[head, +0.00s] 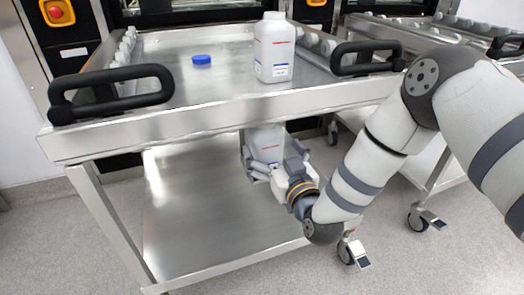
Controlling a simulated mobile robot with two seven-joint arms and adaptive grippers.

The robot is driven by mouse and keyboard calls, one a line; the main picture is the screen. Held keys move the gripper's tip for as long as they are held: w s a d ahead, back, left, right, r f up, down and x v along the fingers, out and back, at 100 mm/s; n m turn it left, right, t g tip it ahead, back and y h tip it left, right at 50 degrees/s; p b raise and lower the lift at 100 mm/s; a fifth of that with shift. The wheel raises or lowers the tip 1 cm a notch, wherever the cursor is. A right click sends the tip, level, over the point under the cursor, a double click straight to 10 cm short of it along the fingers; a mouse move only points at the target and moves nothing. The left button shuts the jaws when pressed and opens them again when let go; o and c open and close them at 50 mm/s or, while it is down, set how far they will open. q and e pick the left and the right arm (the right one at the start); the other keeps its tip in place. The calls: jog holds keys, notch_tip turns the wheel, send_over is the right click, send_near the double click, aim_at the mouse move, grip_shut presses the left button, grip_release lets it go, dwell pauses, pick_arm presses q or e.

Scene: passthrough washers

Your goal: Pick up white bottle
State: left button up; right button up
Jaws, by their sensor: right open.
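One white bottle (274,50) with a small printed label stands upright on the cart's top tray (160,98). A blue cap (202,60) lies on the top tray, left of the upper bottle. My left gripper is not in view.
Black handles stand on the tray's front corners, left (110,88) and right (365,57). The lower shelf (190,215) is bare on the left. Another metal cart (440,40) stands at the right. Rows of white rollers line the tray's sides.

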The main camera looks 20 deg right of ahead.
jog(key=w, duration=0.1)
jog(key=w+b, duration=0.1)
jog(key=w, duration=0.2)
jog(key=shift+w+a+f+b, duration=0.1)
jog(key=shift+w+f+b, duration=0.2)
jog(key=shift+w+b, duration=0.05)
jog(key=shift+w, duration=0.35)
jog(key=shift+r, duration=0.2)
jog(key=c, duration=2)
jog(key=shift+o, duration=0.2)
jog(key=shift+r, duration=0.15)
